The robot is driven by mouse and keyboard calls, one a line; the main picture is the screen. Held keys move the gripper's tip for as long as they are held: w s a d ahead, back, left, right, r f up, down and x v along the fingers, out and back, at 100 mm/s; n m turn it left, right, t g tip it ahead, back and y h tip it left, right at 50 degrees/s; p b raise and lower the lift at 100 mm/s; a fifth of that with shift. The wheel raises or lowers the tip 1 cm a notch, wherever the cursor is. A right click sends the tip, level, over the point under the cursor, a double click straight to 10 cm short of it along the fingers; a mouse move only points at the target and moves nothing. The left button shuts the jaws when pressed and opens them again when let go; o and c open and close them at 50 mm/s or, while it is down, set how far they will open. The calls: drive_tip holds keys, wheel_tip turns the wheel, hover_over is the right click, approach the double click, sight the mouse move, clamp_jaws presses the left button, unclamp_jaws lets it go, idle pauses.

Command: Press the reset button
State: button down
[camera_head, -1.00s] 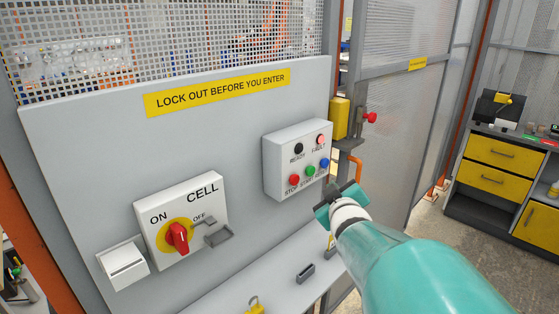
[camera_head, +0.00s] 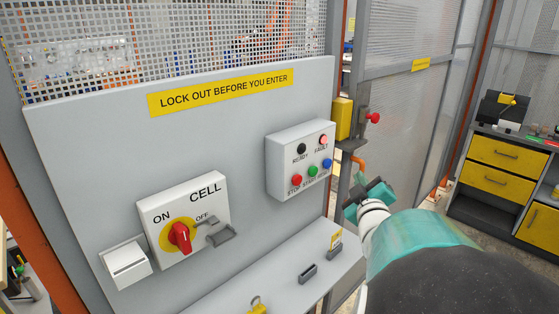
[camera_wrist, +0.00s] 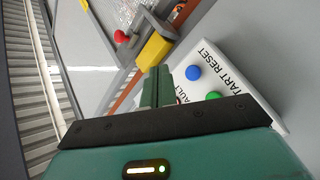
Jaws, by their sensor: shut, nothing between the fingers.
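The button box (camera_head: 290,172) is a light box on the grey panel. Its blue button (camera_head: 326,164) is at the lower right; the label by it is partly unreadable here. In the wrist view the blue button (camera_wrist: 193,73) sits beside the word RESET. A green button (camera_head: 311,170) and a red button (camera_head: 296,180) are to its left, with a black READY lamp (camera_head: 301,149) and a lit pinkish FAULT lamp (camera_head: 323,139) above. My gripper (camera_head: 366,190) is shut and empty, to the right of and below the box, apart from it. In the wrist view its fingers (camera_wrist: 157,80) are left of the blue button.
A yellow gate lock (camera_head: 342,118) with a red knob (camera_head: 373,118) is right of the panel. The CELL switch (camera_head: 183,222) points at ON. A shelf (camera_head: 262,287) below bears small items. A workbench (camera_head: 500,165) stands at far right.

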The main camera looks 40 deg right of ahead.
drive_tip(key=w, duration=0.6)
drive_tip(key=shift+w+a, duration=0.15)
drive_tip(key=shift+a, duration=0.15)
drive_tip(key=shift+w, duration=0.15)
idle(1.6)
drive_tip(key=shift+w, duration=0.25)
drive_tip(key=shift+w, duration=0.45)
idle(0.6)
idle(0.4)
drive_tip(key=shift+s, duration=0.85)
drive_tip(key=shift+s, duration=0.1)
drive_tip(key=shift+s+d, duration=0.15)
drive_tip(key=shift+s, duration=1.05)
drive_tip(key=shift+s+d, duration=0.1)
drive_tip(key=shift+s, duration=1.1)
